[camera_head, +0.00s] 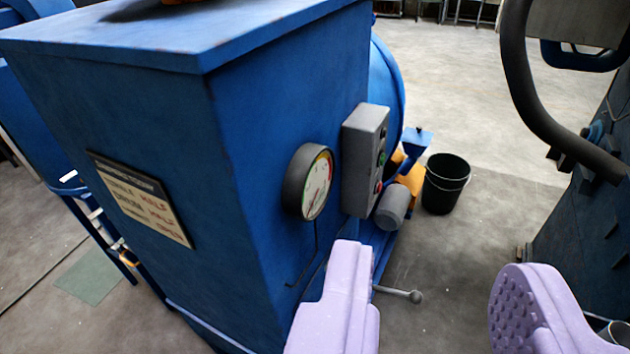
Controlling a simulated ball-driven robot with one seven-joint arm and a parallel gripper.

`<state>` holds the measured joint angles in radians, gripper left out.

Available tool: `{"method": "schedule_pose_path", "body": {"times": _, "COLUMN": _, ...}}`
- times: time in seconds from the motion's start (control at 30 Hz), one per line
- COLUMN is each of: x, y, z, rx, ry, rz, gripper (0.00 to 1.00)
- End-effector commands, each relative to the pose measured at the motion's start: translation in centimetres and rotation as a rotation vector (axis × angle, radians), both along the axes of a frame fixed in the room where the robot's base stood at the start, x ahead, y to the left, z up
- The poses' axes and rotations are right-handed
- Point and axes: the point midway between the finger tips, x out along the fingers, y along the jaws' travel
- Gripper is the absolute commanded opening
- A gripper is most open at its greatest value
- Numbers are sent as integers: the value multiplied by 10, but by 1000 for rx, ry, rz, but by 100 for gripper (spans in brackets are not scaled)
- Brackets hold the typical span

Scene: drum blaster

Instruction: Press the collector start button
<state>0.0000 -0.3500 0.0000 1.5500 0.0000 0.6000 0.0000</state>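A grey control box (365,160) is mounted on the right side face of the blue cabinet (262,150). It carries a small column of buttons on its front: a green button (382,158) in the middle and a red button (379,186) below it, with a darker spot above. The labels are too small to read, so I cannot tell from text which one is the start button. My gripper (432,308) is open and empty, its two lilac fingers wide apart at the bottom of the view. The fingers appear below the control box and nearer to the camera.
A round gauge (312,182) sits left of the control box. A lever with a ball end (415,296) sticks out between my fingers. A black bucket (446,183) stands on the floor behind. Dark machinery with a thick hose (527,90) is at right.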

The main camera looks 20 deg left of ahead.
Motion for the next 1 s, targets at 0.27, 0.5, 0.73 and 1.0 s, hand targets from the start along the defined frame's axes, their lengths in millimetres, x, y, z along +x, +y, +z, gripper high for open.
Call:
{"method": "schedule_pose_path", "body": {"times": 0.27, "x": 0, "y": 0, "z": 0, "rx": 0, "ry": 0, "rz": 0, "gripper": 0}}
{"method": "schedule_pose_path", "body": {"times": 0.5, "x": 0, "y": 0, "z": 0, "rx": 0, "ry": 0, "rz": 0, "gripper": 0}}
{"method": "schedule_pose_path", "body": {"times": 0.73, "x": 0, "y": 0, "z": 0, "rx": 0, "ry": 0, "rz": 0, "gripper": 0}}
{"method": "schedule_pose_path", "body": {"times": 1.0, "x": 0, "y": 0, "z": 0, "rx": 0, "ry": 0, "rz": 0, "gripper": 0}}
